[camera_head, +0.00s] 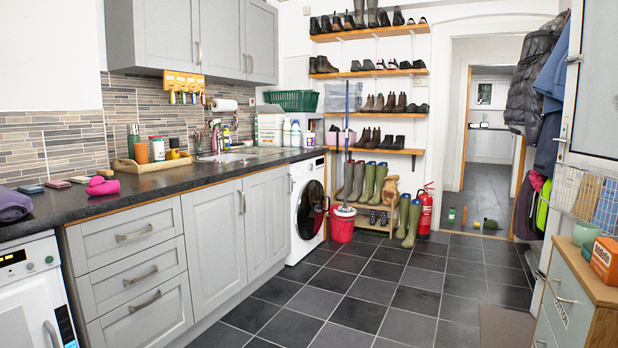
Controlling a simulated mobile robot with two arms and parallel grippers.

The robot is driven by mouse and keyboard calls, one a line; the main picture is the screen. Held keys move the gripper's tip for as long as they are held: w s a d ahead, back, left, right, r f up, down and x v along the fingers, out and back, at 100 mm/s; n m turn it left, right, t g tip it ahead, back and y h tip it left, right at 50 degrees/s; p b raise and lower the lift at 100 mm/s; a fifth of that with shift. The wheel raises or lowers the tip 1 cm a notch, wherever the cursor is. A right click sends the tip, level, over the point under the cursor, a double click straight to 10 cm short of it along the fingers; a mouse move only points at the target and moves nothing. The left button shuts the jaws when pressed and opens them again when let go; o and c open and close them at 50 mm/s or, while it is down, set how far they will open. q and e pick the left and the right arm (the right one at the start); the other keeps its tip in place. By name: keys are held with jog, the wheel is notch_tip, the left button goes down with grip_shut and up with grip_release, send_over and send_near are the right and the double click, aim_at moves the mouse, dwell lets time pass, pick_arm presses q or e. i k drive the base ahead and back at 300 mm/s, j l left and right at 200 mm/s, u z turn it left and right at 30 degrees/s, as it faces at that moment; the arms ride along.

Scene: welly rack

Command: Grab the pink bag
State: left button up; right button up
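Neither of my grippers is in view.
A dark worktop (60,205) over grey cupboards runs along the left. A washing machine (307,212), red bucket (342,227) and several boots stand at the back. A drawer unit (565,300) stands at the right front. The tiled floor (400,285) between is mostly clear.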

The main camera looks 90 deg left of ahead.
aim_at(98, 187)
jog(key=u, duration=3.95)
